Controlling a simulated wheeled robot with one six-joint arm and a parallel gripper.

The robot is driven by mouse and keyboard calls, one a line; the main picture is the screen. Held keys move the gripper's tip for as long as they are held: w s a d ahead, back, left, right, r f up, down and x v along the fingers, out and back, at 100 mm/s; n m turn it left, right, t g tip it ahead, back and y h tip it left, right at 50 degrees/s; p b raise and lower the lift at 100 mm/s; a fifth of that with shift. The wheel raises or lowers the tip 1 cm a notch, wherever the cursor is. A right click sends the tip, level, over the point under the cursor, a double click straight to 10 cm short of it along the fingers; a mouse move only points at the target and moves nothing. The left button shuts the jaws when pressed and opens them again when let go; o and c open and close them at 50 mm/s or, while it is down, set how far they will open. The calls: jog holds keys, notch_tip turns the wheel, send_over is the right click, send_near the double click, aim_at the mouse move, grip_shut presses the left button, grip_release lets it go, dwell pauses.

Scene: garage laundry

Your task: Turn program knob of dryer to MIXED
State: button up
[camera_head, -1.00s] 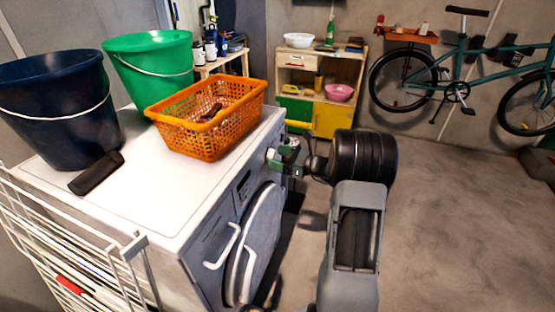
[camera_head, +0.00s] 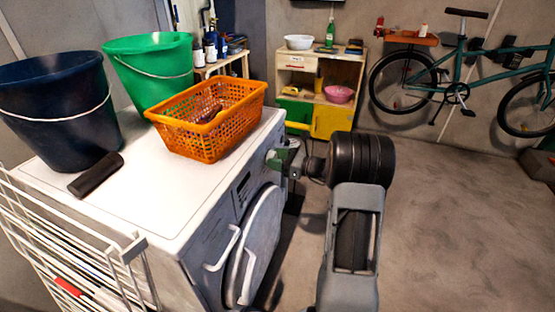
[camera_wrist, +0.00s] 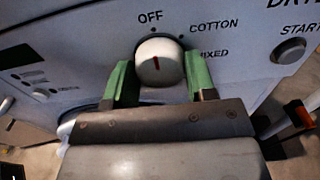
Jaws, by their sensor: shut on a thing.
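The dryer (camera_head: 203,262) is the white machine in the head view, with its door closed. In the wrist view, its white round program knob (camera_wrist: 160,62) carries a short red mark, close to vertical in the picture. The mark's line runs roughly toward OFF, which is printed above the knob. COTTON is at the upper right and MIXED at the right, its first letter partly hidden. My gripper (camera_wrist: 161,80) has its green fingers on either side of the knob and is shut on it. In the head view, my gripper (camera_head: 280,160) is at the panel and hides the knob.
A START button (camera_wrist: 289,51) is right of the knob. An orange basket (camera_head: 208,140), a green bucket (camera_head: 150,70), a dark blue bucket (camera_head: 60,110) and a dark object (camera_head: 96,175) are on the dryer top. A white drying rack (camera_head: 70,245) stands at the left.

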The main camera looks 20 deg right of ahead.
jog(key=shift+r+p, duration=0.15)
jog(key=shift+p, duration=0.4)
jog(key=shift+r+m+p, duration=0.1)
jog(key=shift+m+p, duration=0.35)
jog(key=shift+m, duration=0.05)
jog(key=m+p, duration=0.2)
jog(key=p, duration=0.2)
jog(key=shift+r, duration=0.15)
jog(key=m+p, duration=0.5)
jog(key=p, duration=0.2)
jog(key=shift+m, duration=0.3)
jog(key=m+p, duration=0.2)
jog(key=m, duration=0.1)
jog(key=m+p, duration=0.3)
jog(key=m, duration=0.1)
jog(key=m+p, duration=0.2)
jog(key=m, duration=0.2)
jog(key=shift+f+p, duration=0.35)
